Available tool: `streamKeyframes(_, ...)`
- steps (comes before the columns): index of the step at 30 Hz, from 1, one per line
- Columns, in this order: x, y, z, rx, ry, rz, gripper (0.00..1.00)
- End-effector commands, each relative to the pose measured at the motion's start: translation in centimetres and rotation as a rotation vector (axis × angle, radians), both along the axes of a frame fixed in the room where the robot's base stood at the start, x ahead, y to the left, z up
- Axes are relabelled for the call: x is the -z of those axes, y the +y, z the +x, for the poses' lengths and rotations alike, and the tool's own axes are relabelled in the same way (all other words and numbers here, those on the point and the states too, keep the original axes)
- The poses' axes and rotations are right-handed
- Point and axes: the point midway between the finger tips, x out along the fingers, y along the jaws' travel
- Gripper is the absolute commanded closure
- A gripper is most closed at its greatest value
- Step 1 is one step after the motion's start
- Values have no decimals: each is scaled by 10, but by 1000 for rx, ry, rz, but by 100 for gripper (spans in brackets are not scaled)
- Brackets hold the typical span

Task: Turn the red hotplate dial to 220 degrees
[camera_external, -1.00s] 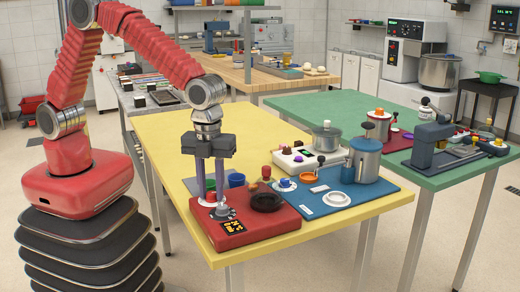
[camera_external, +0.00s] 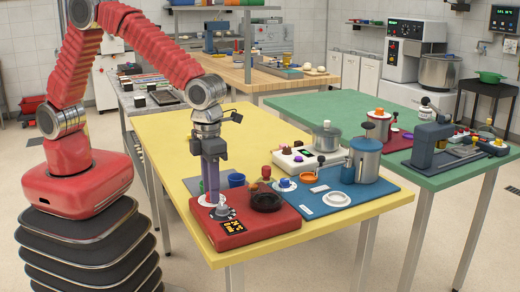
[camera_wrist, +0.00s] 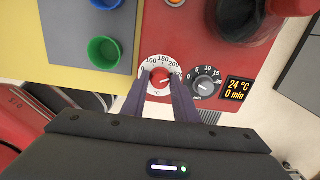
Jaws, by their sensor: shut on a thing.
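The red hotplate (camera_external: 255,233) sits at the front of the yellow table. Its temperature dial has a white scale ring with 160, 180 and 200 readable in the wrist view and a red knob (camera_wrist: 160,76) at its middle. My gripper (camera_external: 214,203) points straight down over the dial; in the wrist view its fingers (camera_wrist: 160,84) are shut on the red knob, one on each side. The fingers hide the lower part of the scale, and I cannot tell the exact setting.
A dark timer dial (camera_wrist: 205,84) with numbers sits close to the right of the red knob. A black round plate (camera_external: 266,201) is on the hotplate. Green (camera_wrist: 104,51) and blue cups stand nearby on a grey mat. The yellow table's left part is clear.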

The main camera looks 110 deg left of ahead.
Motion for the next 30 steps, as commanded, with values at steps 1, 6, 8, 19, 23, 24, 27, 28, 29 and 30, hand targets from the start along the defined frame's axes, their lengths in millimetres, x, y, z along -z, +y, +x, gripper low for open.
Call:
streamKeyframes(1,-1,1,2,21,-5,1,96)
streamKeyframes(6,-1,1,2,69,-5,1,96)
streamKeyframes(8,-1,1,2,78,-5,1,96)
streamKeyframes(19,-1,1,2,84,-6,1,96)
streamKeyframes(23,-1,1,2,84,-5,1,66)
streamKeyframes(24,-1,1,2,84,-5,1,63)
streamKeyframes(27,-1,0,1,84,-4,1,56)
streamKeyframes(28,-1,0,1,84,-4,1,55)
streamKeyframes(29,-1,0,1,84,-3,0,55)
streamKeyframes(30,0,0,1,84,-3,0,55)
